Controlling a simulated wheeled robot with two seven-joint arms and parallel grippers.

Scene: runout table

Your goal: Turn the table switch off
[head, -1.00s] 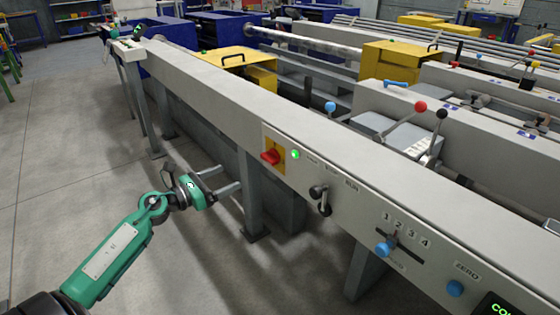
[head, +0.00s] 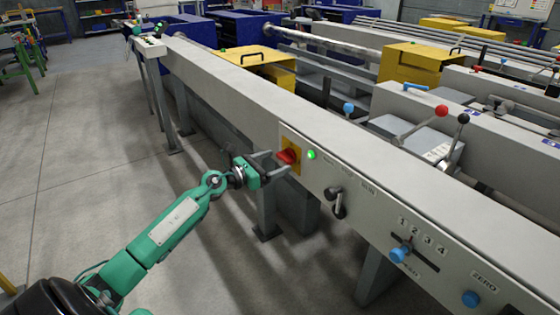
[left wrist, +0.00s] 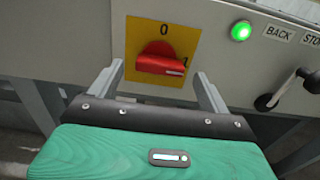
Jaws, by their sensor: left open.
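The table switch (head: 288,156) is a red rotary knob on a yellow plate, on the front face of the long grey table (head: 240,105). In the left wrist view the red knob (left wrist: 161,60) lies nearly level, with its white mark at the right, towards the 1; a 0 stands above it. A green lamp (head: 311,155) beside it is lit. My left gripper (head: 275,162) is open and empty. In the left wrist view its fingers (left wrist: 161,80) stand apart to the left and right of the knob's lower side. I cannot tell whether they touch it. My right gripper is not in view.
Right of the lamp are a black lever (head: 336,200), a slider with a blue knob (head: 400,253) and a blue ZERO button (head: 471,298). A yellow box (head: 255,68) stands behind the table. The floor at left is clear.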

